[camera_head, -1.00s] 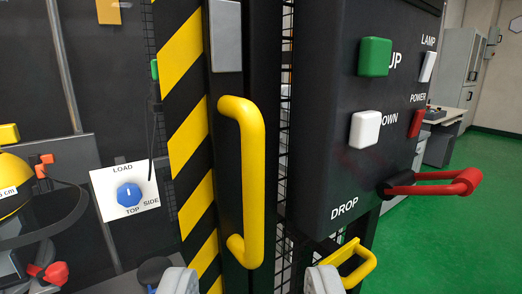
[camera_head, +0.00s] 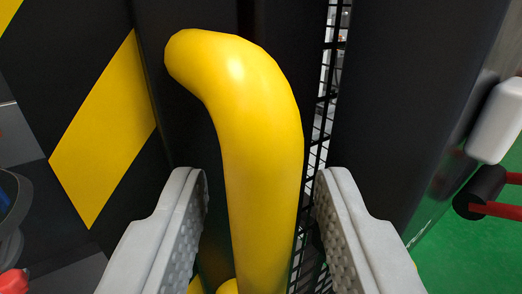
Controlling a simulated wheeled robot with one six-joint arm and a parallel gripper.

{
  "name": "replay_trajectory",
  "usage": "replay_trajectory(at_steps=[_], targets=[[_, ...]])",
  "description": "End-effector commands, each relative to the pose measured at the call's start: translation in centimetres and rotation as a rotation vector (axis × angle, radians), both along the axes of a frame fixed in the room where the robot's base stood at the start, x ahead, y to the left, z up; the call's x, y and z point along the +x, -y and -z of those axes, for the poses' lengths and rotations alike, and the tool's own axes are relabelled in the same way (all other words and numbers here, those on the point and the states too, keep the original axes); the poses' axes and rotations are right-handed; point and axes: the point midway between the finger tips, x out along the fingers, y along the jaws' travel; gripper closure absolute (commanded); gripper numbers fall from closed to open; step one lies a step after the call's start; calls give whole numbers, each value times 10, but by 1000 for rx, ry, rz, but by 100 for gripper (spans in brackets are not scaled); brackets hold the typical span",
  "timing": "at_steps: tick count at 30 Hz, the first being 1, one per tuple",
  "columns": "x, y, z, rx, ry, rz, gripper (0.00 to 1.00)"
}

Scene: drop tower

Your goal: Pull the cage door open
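The cage door's yellow handle (camera_head: 258,150) stands upright in the middle of the view, very close. Its top bends back to the dark door frame (camera_head: 190,110). My gripper (camera_head: 262,185) is open, with one grey finger on each side of the handle. The left finger has a small gap to the bar, and the right finger is also apart from it. The lower end of the handle is mostly hidden or out of the picture. The door looks shut, as far as this close view shows.
A black and yellow striped post (camera_head: 105,130) is at left. Wire mesh (camera_head: 325,110) shows right of the handle.

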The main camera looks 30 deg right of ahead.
Motion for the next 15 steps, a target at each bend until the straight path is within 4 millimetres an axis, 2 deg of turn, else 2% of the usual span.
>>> replay_trajectory(at_steps=[13,15], targets=[[7,5,0,0,0,0,63],[7,5,0,0,0,0,76]])
